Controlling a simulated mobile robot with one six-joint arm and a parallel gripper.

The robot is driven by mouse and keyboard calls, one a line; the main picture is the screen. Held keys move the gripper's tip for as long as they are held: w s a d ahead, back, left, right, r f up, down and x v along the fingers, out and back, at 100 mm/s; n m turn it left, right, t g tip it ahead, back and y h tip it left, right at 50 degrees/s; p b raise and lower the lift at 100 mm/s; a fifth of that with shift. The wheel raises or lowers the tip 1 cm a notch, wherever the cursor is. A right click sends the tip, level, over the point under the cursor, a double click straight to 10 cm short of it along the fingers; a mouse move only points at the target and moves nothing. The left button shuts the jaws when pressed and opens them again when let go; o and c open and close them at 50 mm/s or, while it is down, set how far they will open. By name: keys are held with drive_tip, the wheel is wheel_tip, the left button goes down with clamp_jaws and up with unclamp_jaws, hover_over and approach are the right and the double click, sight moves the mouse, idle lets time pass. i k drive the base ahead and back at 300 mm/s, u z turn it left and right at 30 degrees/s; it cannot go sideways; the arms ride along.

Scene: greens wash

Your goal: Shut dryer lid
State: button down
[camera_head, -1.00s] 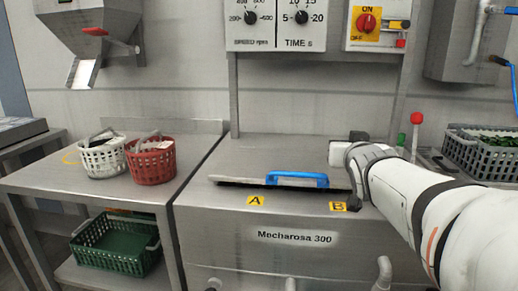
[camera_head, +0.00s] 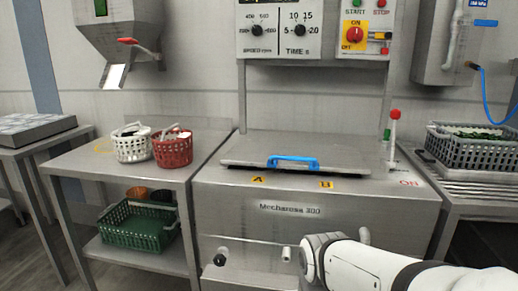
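The dryer lid (camera_head: 340,150) is a flat steel plate with a blue handle (camera_head: 293,162) on its front edge. It lies almost level over the dryer top, with a thin dark line under its front edge. I cannot tell whether it is fully seated. The dryer body (camera_head: 225,205) is steel and marked Mecharosa 300, with yellow A and B labels. My gripper (camera_head: 312,262) is low in front of the dryer, apart from the lid and handle. Its fingers are hidden, so I cannot see whether they are open or shut.
White (camera_head: 131,147) and red (camera_head: 173,151) baskets stand on the left table, with a green crate (camera_head: 138,229) below. A red-topped lever (camera_head: 394,130) rises right of the lid. A grey crate of greens (camera_head: 470,149) stands at the right. Pipes project from the dryer front.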

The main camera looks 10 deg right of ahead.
sight(342, 160)
drive_tip(key=u, duration=1.85)
drive_tip(key=k, duration=0.7)
drive_tip(key=z, duration=1.3)
drive_tip(key=i, duration=1)
